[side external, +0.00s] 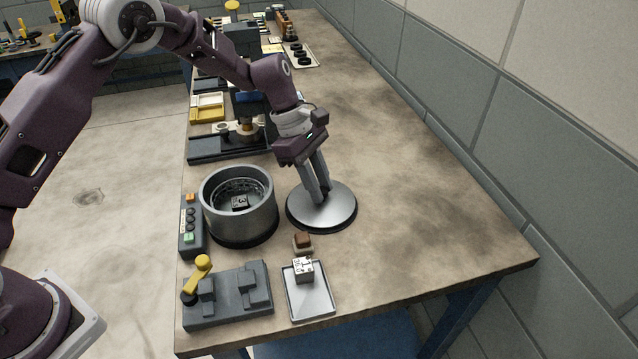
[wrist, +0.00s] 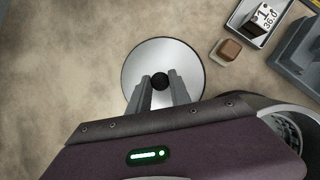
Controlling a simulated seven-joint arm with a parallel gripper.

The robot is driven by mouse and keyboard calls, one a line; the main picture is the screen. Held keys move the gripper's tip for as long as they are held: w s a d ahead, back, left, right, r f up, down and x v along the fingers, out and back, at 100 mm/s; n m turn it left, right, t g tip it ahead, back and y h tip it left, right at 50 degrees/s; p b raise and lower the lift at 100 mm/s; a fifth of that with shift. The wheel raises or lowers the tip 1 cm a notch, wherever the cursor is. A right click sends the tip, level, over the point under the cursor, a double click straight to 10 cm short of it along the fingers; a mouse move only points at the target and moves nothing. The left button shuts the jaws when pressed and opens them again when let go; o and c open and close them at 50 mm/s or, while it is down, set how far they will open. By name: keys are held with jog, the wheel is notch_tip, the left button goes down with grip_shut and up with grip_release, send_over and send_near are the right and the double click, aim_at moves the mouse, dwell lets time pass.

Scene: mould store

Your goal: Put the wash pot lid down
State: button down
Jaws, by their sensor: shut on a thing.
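The wash pot lid (side external: 338,212) is a round silver disc with a dark rim, to the right of the wash pot. It also shows in the wrist view (wrist: 143,68), with a black knob (wrist: 159,81) at its middle. My gripper (side external: 322,196) is above the lid, its fingers shut on the knob. The lid looks level and at or very near the tabletop; I cannot tell whether it touches. The wash pot (side external: 240,222) is an open grey cylinder with a basket inside and a small marked block (side external: 240,202) in it.
A small brown block (side external: 303,241) on a pale base sits just in front of the lid. A metal tray (side external: 310,299) holds a marked cube (side external: 303,266). A grey fixture with a yellow lever (side external: 228,297) and a button box (side external: 191,226) stand left. The table is clear right of the lid.

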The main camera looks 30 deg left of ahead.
jog(key=shift+f, duration=0.1)
jog(key=c, duration=1.2)
grip_release()
